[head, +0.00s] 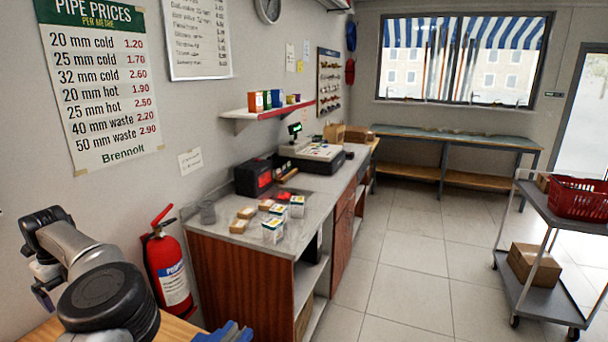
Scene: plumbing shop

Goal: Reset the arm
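My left arm is folded at the lower left of the head view. A grey link rises from a large black joint to a dark joint near the left edge. What looks like my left gripper (44,292) hangs below that joint, partly hidden by the arm. Its fingers are too small and covered to tell whether they are open. My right arm and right gripper are out of view. No object shows clearly in my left gripper.
A wooden surface (180,331) with a blue item (224,333) lies at the bottom. A red fire extinguisher (168,265) stands right of my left arm. Beyond is a counter (215,228) with small boxes and a till. A trolley (545,300) stands right; the middle floor is clear.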

